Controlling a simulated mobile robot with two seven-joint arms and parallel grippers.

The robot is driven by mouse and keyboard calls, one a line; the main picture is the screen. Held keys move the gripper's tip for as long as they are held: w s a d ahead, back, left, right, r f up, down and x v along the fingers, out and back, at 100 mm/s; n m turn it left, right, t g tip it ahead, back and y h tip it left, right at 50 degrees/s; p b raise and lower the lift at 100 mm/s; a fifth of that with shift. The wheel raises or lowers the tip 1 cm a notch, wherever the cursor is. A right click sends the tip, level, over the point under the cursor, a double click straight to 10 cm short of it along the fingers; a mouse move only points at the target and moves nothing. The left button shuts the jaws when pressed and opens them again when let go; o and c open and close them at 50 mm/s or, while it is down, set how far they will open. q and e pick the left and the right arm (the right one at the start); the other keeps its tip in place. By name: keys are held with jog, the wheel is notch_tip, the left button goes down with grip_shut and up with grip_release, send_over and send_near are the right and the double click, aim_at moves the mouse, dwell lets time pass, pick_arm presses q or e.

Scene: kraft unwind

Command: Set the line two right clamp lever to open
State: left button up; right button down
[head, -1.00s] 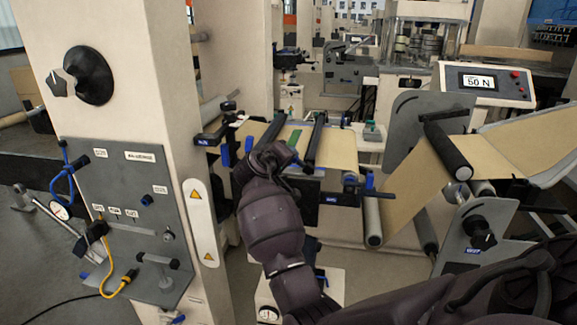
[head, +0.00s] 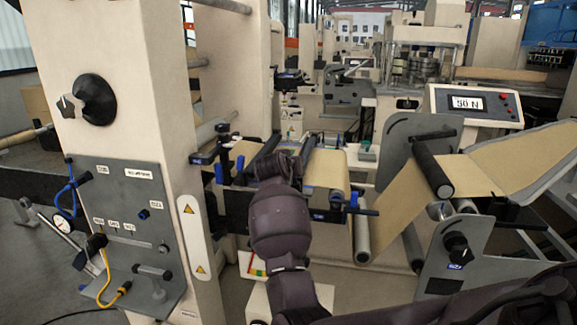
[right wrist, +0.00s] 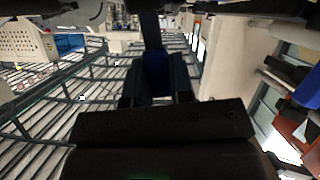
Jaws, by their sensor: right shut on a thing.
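The splice table (head: 328,168) carries brown kraft web and dark clamp bars in the middle of the head view. A blue-handled lever (head: 240,166) stands at its left end, and another blue lever (head: 353,198) is at its right front. My right gripper (right wrist: 157,88) is shut on a blue lever grip (right wrist: 155,66) in the right wrist view; a dark bar extends beyond it. In the head view my right forearm and wrist hide the fingers and the gripped part. I cannot tell from the label which lever it is. My left gripper is out of view.
A machine column (head: 110,50) with a grey panel (head: 125,225) and yellow cable stands at left. At right are a roller (head: 440,170) with kraft web, a grey side plate with a black knob (head: 457,248), and a display reading 50 N (head: 467,103).

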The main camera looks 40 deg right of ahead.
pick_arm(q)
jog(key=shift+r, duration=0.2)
pick_arm(e)
jog(key=shift+s+d+m, duration=0.1)
jog(key=shift+s+m, duration=0.05)
jog(key=shift+m, duration=0.15)
jog(key=c, duration=1)
grip_release()
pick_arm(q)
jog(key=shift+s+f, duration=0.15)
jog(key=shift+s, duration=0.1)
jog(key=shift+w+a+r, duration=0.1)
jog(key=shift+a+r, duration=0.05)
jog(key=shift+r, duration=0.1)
pick_arm(e)
jog(key=shift+r, duration=0.1)
